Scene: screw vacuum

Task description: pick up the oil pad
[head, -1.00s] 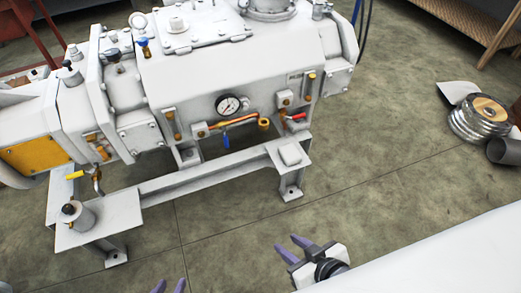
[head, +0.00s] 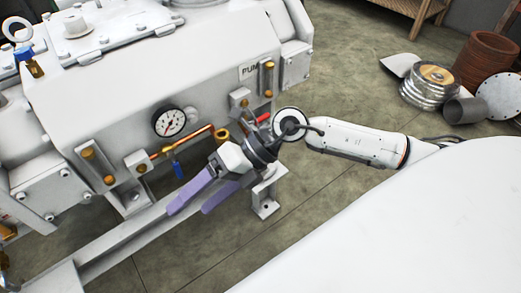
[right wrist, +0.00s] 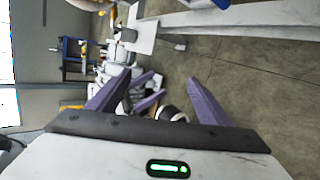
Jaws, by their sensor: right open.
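The oil pad cannot be made out in either current view. In the head view, the right end of the pump's white base frame (head: 268,207), where a small white pad sat earlier, is largely covered by my right gripper (head: 188,205). My right gripper is open, its two purple fingers apart with nothing between them, pointing down-left in front of the pump. Its fingers also show in the right wrist view (right wrist: 155,98). My left gripper (right wrist: 158,83) appears in the right wrist view beyond them, its purple fingers apart. It is not in the head view.
The white pump (head: 130,90) with its pressure gauge (head: 169,121) and copper pipe (head: 190,139) stands close behind the right gripper. The floor between is clear.

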